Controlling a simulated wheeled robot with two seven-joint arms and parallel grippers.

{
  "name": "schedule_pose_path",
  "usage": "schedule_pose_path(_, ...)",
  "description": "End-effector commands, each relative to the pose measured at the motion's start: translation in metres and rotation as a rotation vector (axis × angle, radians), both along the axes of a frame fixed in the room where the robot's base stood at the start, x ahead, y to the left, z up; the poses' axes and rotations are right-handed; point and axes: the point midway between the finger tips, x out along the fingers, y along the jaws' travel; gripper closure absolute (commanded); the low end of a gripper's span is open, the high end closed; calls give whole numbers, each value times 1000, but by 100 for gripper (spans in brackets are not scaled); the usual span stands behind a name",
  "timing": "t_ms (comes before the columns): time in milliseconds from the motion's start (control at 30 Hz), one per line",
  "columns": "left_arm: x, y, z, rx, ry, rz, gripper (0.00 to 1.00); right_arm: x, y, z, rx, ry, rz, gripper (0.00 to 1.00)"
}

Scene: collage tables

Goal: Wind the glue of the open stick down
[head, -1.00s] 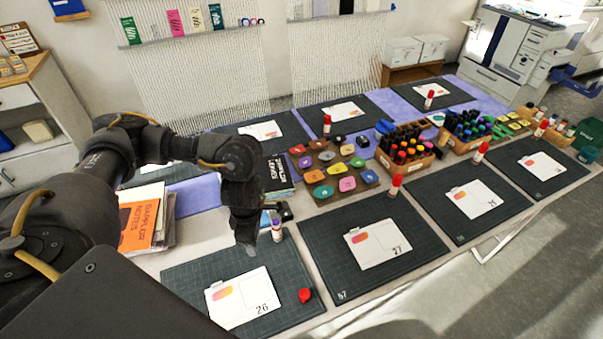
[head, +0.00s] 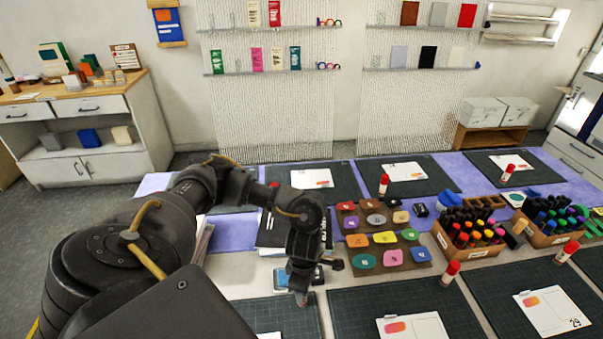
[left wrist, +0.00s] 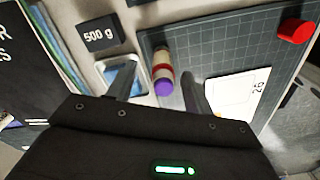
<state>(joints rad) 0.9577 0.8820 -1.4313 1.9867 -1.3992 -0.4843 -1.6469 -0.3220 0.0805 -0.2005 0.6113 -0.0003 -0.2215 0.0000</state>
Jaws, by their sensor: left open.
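The open glue stick (left wrist: 162,62) shows in the left wrist view with its purple glue (left wrist: 164,88) exposed at the end toward the camera. It stands at the edge of the dark cutting mat (left wrist: 215,45). My left gripper (left wrist: 157,87) is open, with one finger on each side of the stick in the picture; contact cannot be told. In the head view my left gripper (head: 301,290) hides most of the stick. The red cap (left wrist: 296,31) lies apart on the mat. My right gripper is not in view.
A black 500 g block (left wrist: 100,37) and a light-framed blue item (left wrist: 119,74) lie beside the stick. Dark books (head: 275,236), a board of coloured pieces (head: 385,240) and a marker crate (head: 468,243) are nearby. Capped sticks (head: 451,272) stand on other mats.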

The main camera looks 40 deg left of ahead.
Motion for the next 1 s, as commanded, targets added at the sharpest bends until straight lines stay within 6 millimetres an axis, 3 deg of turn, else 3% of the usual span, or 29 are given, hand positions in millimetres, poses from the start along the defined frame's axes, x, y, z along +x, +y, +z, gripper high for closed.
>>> schedule_pose_path(100, -1, 1, -19, 3, 4, 2, 49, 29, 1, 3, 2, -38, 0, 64)
schedule_pose_path(233, -1, 0, -34, 1, 4, 2, 49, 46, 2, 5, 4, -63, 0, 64)
schedule_pose_path(500, 0, 1, -46, 1, 0, 0, 49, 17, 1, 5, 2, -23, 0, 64)
schedule_pose_path(700, 0, 1, -46, 1, 0, 0, 49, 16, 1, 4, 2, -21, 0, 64)
schedule_pose_path(1000, 0, 1, -46, 1, 0, 0, 88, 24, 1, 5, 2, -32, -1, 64)
